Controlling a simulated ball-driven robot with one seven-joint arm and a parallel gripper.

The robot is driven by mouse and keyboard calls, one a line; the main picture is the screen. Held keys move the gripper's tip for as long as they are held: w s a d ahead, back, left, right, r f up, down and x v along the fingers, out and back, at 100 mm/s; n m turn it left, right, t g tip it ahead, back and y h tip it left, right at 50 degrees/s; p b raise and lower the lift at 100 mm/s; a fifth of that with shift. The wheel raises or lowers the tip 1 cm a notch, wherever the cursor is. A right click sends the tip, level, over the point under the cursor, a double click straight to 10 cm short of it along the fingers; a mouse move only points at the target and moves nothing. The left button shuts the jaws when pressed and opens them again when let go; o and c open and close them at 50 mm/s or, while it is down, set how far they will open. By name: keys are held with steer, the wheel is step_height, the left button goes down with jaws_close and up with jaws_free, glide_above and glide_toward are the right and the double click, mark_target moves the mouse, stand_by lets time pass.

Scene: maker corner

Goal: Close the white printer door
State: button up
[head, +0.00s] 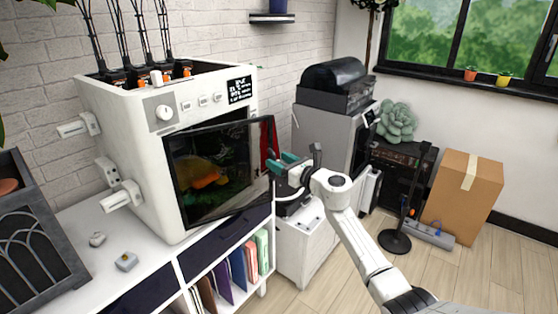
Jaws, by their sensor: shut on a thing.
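The white printer (125,140) stands on the white shelf unit at the left. Its door (222,200), a dark-framed see-through panel, is partly open. The door's left side is by the printer's front, and its right edge stands out from the body. An orange shape shows through the panel. My gripper (277,164), with teal fingers, is at the door's right edge, about halfway up, and is shut on it. The exact grip point is partly hidden.
The white shelf unit (150,262) has folders below and two small parts on top. A grey cabinet with a black machine (335,85) stands behind my gripper. The floor in front is clear.

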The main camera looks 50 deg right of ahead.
steer(key=s+d+p, duration=0.3)
steer(key=s, duration=0.8)
steer(key=shift+s, duration=0.25)
stand_by(0.6)
steer(key=shift+w+a+r, duration=0.1)
steer(key=shift+a, duration=0.05)
stand_by(0.6)
